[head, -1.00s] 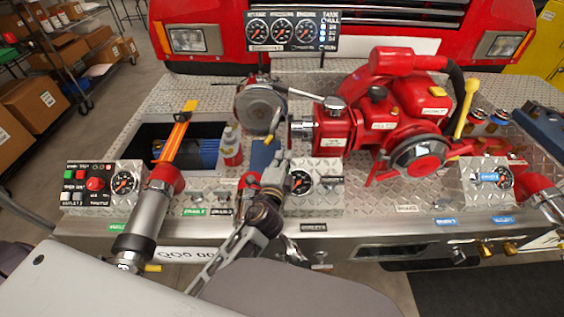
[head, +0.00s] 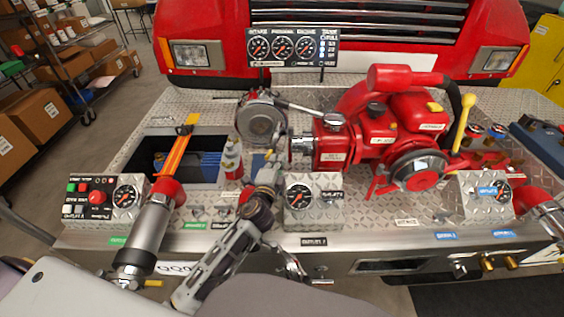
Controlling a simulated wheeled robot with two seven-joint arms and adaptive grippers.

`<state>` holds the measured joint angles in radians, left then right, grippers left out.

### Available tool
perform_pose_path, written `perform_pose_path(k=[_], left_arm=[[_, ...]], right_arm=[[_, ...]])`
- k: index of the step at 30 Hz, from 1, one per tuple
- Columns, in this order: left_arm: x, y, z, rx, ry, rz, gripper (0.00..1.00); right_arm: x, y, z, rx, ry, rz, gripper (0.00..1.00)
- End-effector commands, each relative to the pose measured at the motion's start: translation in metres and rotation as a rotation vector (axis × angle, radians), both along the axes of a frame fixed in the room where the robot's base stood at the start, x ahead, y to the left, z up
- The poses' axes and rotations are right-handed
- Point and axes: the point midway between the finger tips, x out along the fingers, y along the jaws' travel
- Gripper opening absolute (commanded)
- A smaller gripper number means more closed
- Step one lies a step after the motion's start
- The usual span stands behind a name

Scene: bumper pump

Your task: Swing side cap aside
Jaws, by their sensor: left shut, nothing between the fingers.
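The red pump (head: 380,135) sits on the diamond-plate bumper. A silver cap (head: 300,144) shows at the left end of its body, facing left. I cannot tell whether it is on the port or swung off it. My left gripper (head: 279,152) is shut and empty. Its tips are just left of the silver cap, close to it; I cannot tell whether they touch. The arm hides part of the plate below the cap. My right gripper is not in view.
A round metal wheel-like part (head: 261,118) stands behind my left gripper. A gauge box (head: 313,205) stands just to its right, in front of the pump. An open bay (head: 152,141) with an orange tool is at left. A grey hose fitting (head: 150,228) stands at front left.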

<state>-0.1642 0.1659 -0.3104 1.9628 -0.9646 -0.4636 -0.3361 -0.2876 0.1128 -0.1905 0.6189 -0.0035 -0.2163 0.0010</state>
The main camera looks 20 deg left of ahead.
Motion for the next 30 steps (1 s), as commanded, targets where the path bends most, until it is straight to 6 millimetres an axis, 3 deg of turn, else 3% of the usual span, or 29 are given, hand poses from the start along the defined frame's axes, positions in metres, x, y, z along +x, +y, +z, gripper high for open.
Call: perform_pose_path(k=[8, 20, 30], left_arm=[[0.000, 0.002, -0.001, 0.000, 0.000, 0.000, 0.00], [0.001, 0.004, -0.001, 0.001, 0.001, -0.013, 0.00], [0.002, 0.010, -0.001, 0.003, 0.000, -0.048, 0.00]], right_arm=[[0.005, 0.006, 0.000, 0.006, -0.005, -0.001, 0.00], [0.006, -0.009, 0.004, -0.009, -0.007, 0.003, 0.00], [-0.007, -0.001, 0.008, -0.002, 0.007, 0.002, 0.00]])
